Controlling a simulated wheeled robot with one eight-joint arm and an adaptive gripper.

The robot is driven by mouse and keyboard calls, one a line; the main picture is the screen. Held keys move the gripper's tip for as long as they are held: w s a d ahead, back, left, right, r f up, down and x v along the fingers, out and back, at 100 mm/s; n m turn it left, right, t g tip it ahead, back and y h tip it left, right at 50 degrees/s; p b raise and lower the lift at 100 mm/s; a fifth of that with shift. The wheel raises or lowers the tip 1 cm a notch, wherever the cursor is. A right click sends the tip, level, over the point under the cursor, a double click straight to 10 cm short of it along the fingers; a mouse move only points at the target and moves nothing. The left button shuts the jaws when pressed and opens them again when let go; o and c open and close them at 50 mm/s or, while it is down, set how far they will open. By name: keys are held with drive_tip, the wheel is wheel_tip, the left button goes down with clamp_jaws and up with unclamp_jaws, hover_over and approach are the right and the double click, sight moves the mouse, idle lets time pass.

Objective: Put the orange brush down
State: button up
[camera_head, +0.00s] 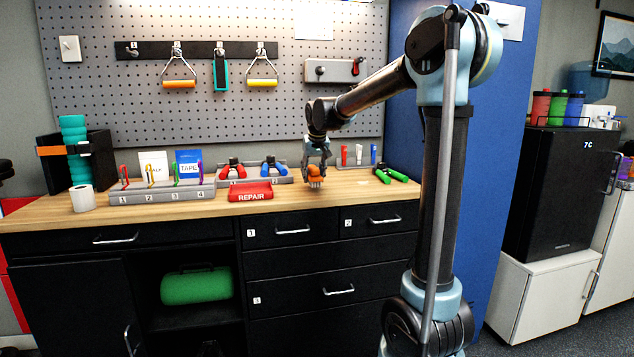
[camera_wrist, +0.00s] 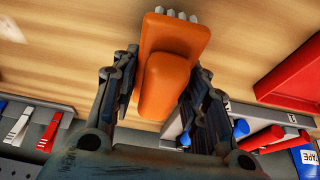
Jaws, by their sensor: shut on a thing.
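The orange brush (camera_wrist: 165,75) is held between the two fingers of my gripper (camera_wrist: 160,95) in the wrist view, with pale bristles at its far end. In the head view my gripper (camera_head: 316,168) points down over the wooden worktop (camera_head: 340,200), and the orange brush (camera_head: 316,182) shows between its fingers, low over the top. I cannot tell whether the brush touches the wood.
A red REPAIR tray (camera_head: 251,197) sits to the left of the brush. Green-handled grips (camera_head: 390,175) lie to the right. Behind are a rack with red and blue grips (camera_head: 262,178) and a small grey holder (camera_head: 355,165). Bare wood lies in front.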

drive_tip(key=shift+f, duration=1.05)
drive_tip(key=shift+f, duration=0.1)
drive_tip(key=o, duration=1.4)
drive_tip(key=v, duration=1.2)
